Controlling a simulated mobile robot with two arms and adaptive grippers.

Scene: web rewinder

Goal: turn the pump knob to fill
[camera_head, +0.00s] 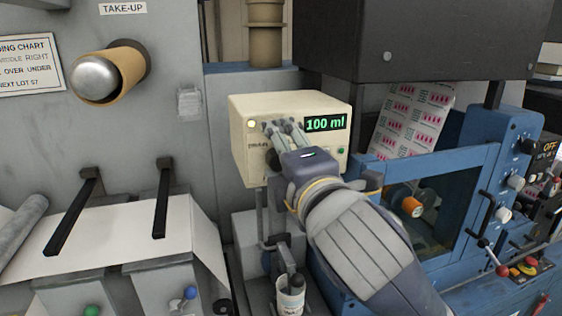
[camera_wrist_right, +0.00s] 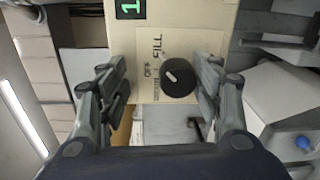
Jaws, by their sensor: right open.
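The pump is a cream box (camera_head: 245,155) with a green display reading 100 ml (camera_head: 325,123). The wrist view shows its black round knob (camera_wrist_right: 180,83) on a panel with FILL (camera_wrist_right: 157,45) and OFF (camera_wrist_right: 148,71) labels; a third label is unreadable. The knob's white mark is on the side toward OFF. My right gripper (camera_head: 279,124) is at the pump's front and hides much of the panel. In the wrist view my right gripper (camera_wrist_right: 164,82) is open, one finger on each side of the knob, with visible gaps. My left gripper is not in view.
A labelled cup (camera_head: 290,298) stands below the pump. A blue machine (camera_head: 450,217) with a window and knobs is to the right. A dark cover (camera_head: 415,40) overhangs at the upper right. Two black levers (camera_head: 72,215) (camera_head: 162,200) stand at the left.

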